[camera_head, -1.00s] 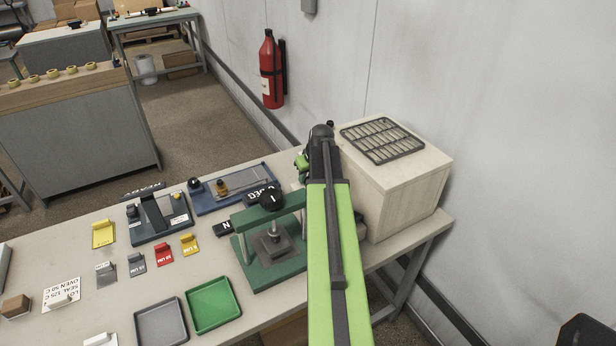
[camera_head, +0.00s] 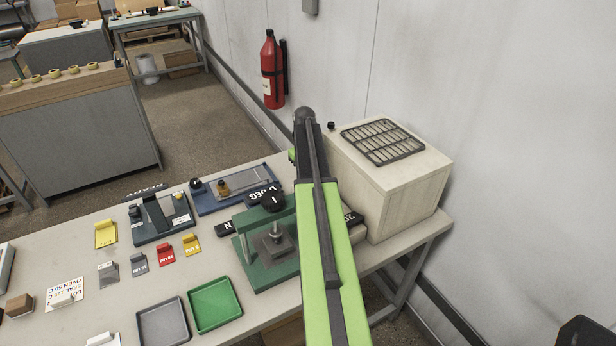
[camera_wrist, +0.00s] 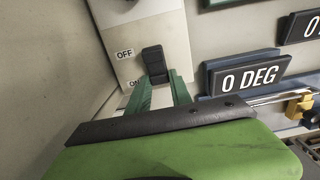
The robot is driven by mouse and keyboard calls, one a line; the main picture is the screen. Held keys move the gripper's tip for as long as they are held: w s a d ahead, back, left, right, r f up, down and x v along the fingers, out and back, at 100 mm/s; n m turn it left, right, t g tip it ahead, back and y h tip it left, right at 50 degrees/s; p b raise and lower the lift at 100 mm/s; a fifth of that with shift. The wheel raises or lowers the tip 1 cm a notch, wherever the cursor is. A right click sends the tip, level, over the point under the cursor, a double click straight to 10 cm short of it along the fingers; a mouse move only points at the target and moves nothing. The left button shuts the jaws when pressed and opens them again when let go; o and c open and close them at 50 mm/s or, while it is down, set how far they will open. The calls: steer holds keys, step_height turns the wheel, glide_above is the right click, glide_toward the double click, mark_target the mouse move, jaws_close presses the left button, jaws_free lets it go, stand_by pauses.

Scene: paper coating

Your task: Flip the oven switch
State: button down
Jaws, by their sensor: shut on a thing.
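The oven is the cream box (camera_head: 400,200) at the right end of the bench. In the wrist view its light panel (camera_wrist: 152,28) carries a black switch (camera_wrist: 153,60) beside the labels OFF and ON. My gripper (camera_wrist: 160,85) has its green fingers shut on the lower part of the switch. The lever's exact tilt is hard to tell. In the head view my green arm reaches over the bench, and the switch and fingertips are hidden behind it.
A green press (camera_head: 268,250) with a black knob stands close to the left of my arm. A 0 DEG sign (camera_wrist: 246,75) is right of the switch in the wrist view. Trays and coloured tags lie further left. A fire extinguisher (camera_head: 272,72) hangs on the wall.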

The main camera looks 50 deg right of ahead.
steer(key=shift+s, duration=0.1)
steer(key=c, duration=1.2)
jaws_free()
steer(key=shift+o, duration=0.2)
step_height(320, 180, up, 17)
steer(key=p, duration=1.7)
steer(key=shift+w+r, duration=0.2)
steer(key=shift+w, duration=0.2)
steer(key=shift+d, duration=0.1)
